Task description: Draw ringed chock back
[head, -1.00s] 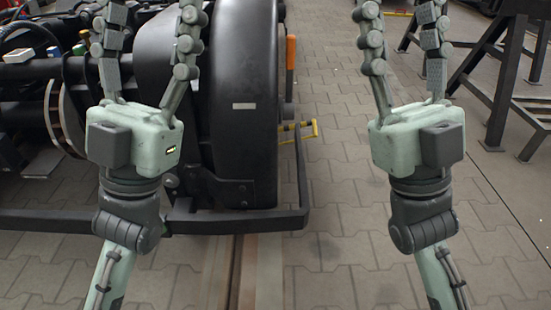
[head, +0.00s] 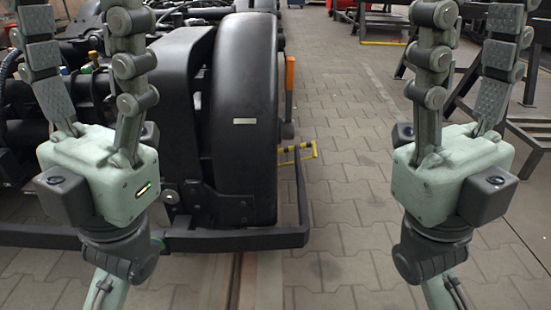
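A yellow-and-black striped part (head: 297,153), likely the chock, shows beside the large black wheel cover (head: 245,120) in the head view, just right of it and above the paving. Much of it is hidden behind the cover and frame, and I cannot make out a ring. My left gripper (head: 85,25) points up in front of the bogie at the left, its fingers apart and empty. My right gripper (head: 470,25) points up over the paving at the right, its fingers apart and empty. Neither gripper touches the striped part. Some fingertips are cut off by the picture's top edge.
A low black bar (head: 250,240) runs across the front of the bogie and turns back along its right side. An orange upright piece (head: 290,73) stands behind the cover. Dark steel trestles (head: 530,130) stand at the right. The paved aisle (head: 350,140) between is clear.

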